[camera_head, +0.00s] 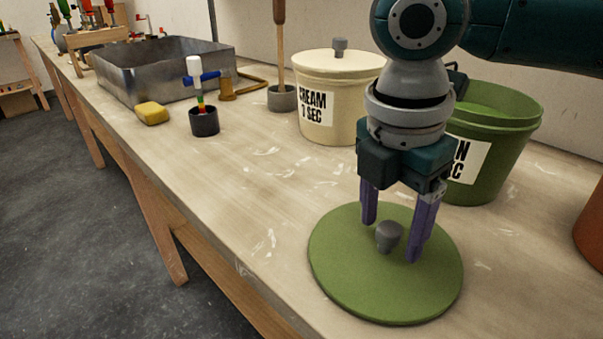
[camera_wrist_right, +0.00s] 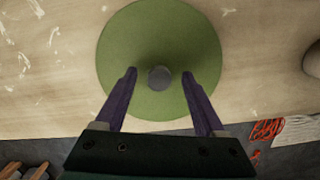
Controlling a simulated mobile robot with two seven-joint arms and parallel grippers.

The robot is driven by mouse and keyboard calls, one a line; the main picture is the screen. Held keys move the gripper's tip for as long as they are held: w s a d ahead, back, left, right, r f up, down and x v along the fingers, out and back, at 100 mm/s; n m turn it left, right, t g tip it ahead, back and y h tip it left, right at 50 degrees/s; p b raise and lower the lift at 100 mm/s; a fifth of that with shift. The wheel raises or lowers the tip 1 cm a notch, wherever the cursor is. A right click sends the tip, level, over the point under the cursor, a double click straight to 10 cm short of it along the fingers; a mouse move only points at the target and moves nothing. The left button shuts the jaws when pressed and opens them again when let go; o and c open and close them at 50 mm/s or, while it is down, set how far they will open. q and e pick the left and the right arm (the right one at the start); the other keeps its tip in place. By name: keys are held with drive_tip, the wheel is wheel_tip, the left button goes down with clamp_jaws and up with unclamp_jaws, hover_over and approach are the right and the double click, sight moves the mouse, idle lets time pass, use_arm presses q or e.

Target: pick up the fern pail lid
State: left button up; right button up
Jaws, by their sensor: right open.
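The fern pail lid (camera_head: 345,270) is a round green disc with a grey knob (camera_head: 389,236) at its middle. It lies flat on the bench near the front edge. The lid also shows in the right wrist view (camera_wrist_right: 125,45), with its knob (camera_wrist_right: 160,77) between and a little beyond the finger tips. My right gripper (camera_head: 391,240) is open above the lid, pointing down, with one finger on each side of the knob and a gap to each. The fern pail (camera_head: 500,150) stands open behind the gripper, its label partly hidden by it. My left gripper is out of view.
A cream pail (camera_head: 330,115) with its lid on stands behind. A metal tub (camera_head: 150,80), a yellow sponge (camera_head: 152,113) and a small dark cup (camera_head: 204,122) stand to the left. An orange-brown pot (camera_head: 590,230) is at the right edge. The bench left of the lid is clear.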

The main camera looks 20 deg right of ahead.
drive_tip(key=shift+d+f, duration=0.1)
drive_tip(key=shift+f, duration=0.5)
clamp_jaws()
